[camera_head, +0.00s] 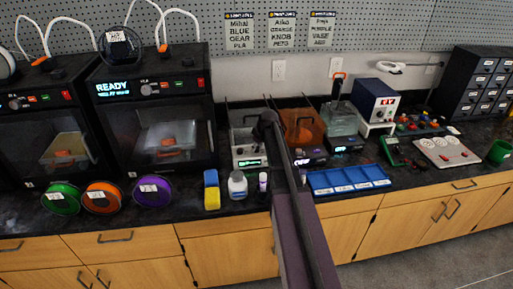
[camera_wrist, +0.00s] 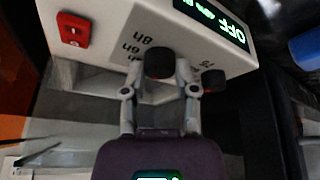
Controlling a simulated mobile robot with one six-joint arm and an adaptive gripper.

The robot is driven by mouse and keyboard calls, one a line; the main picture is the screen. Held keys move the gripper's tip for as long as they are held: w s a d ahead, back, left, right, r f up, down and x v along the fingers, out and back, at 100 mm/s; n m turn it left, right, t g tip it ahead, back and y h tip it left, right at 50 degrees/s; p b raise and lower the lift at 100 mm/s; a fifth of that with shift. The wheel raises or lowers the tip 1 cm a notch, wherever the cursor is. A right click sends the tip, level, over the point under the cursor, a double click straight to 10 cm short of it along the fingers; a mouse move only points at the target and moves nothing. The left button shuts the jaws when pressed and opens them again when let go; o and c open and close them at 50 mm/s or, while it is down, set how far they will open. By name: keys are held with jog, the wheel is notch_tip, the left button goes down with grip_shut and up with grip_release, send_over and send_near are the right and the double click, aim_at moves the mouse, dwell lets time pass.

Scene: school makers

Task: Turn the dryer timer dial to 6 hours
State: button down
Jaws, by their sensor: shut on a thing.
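The dryer (camera_wrist: 205,38) is a white box with a lit green display (camera_wrist: 215,18) that appears to read OFF, seen turned over in the wrist view. Its black timer dial (camera_wrist: 159,62) has hour marks printed beside it, partly covered. My gripper (camera_wrist: 160,76) is shut on the dial, one finger on each side. The dial's pointer cannot be made out. In the head view the white dryer (camera_head: 246,155) stands on the counter, and my arm hides part of it and the dial.
A red switch (camera_wrist: 74,30) and a small red-and-black knob (camera_wrist: 213,80) are close by on the dryer front. An orange bin-like thing (camera_head: 305,127) stands to its right. A white bottle (camera_head: 238,185) and a blue tray (camera_head: 347,181) are in front.

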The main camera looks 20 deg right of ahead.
jog(key=shift+m, duration=0.4)
jog(key=m+h, duration=0.1)
jog(key=m, duration=0.2)
jog(key=shift+a+h, duration=0.1)
jog(key=shift+h, duration=0.2)
jog(key=m+h, duration=0.1)
jog(key=m, duration=0.3)
jog(key=shift+m+g, duration=0.3)
jog(key=m, duration=0.2)
jog(key=m+g+h, duration=0.1)
jog(key=m, duration=0.1)
jog(key=shift+w+a+h, duration=0.1)
jog(key=shift+w+h, duration=0.05)
jog(key=shift+h, duration=0.15)
jog(key=shift+m+g+h, duration=0.3)
jog(key=shift+m+g, duration=0.3)
jog(key=shift+m, duration=1.1)
jog(key=shift+c, duration=1.9)
grip_release()
